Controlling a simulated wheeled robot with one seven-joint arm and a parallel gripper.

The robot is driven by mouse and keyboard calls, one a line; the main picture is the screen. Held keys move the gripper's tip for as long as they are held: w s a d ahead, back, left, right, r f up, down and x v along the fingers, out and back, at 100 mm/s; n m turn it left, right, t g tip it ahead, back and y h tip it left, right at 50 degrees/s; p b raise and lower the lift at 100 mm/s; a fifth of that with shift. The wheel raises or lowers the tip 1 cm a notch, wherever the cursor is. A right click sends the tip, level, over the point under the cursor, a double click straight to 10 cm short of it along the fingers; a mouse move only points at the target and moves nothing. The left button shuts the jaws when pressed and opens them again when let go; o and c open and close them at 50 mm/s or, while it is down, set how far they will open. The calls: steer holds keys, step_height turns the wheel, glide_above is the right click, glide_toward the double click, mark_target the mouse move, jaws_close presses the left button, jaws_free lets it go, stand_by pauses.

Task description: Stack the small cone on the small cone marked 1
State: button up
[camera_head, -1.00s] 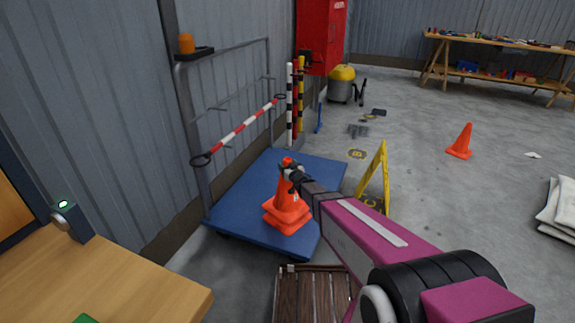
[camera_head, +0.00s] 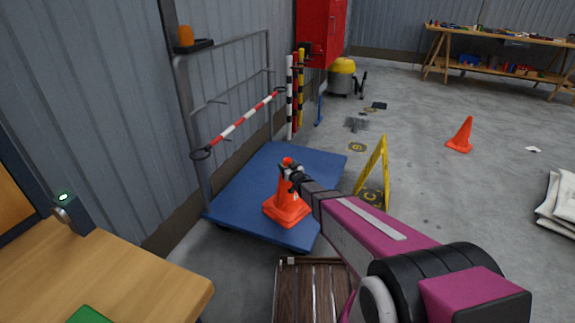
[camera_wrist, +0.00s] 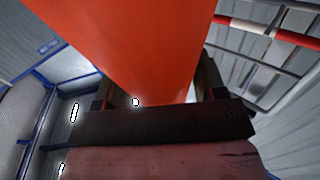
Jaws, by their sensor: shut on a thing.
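My gripper (camera_head: 290,169) is shut on the upper part of an orange small cone (camera_head: 287,193), which stands nearly upright over the blue platform of a cart (camera_head: 255,190). At its foot is an orange base (camera_head: 288,216) that looks thick, as if the held cone sits down over another cone; the two are hard to tell apart. No mark 1 is readable. In the wrist view the held cone (camera_wrist: 130,40) fills the top middle, between my fingers.
Another orange cone (camera_head: 461,135) stands apart on the floor at right. A yellow floor sign (camera_head: 375,172) is close to the right of the cart. A striped bar (camera_head: 240,125) runs along the cart's rail. A wooden crate (camera_head: 312,290) and desk (camera_head: 110,265) are nearer.

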steer(key=shift+f, duration=0.7)
steer(key=o, duration=1.6)
steer(key=shift+f, duration=0.1)
steer(key=shift+s, duration=0.1)
steer(key=v, duration=1.1)
steer(key=s+d+r+m+g+h, duration=0.2)
steer(key=s+d+g+h, duration=0.15)
steer(key=d, duration=0.35)
steer(key=s+d+r+m+g+h, duration=0.1)
steer(key=s+d+m+g+h, duration=0.15)
steer(key=d+h, duration=0.35)
steer(key=s+d+r+g, duration=0.2)
steer(key=s+g, duration=0.3)
steer(key=s, duration=0.4)
steer(key=s+d+r+g+y, duration=0.1)
steer(key=s+d+r+g, duration=0.2)
steer(key=s, duration=0.6)
steer(key=shift+d+r+m+g, duration=0.2)
steer(key=shift+r+m+g, duration=0.35)
steer(key=shift+g, duration=0.45)
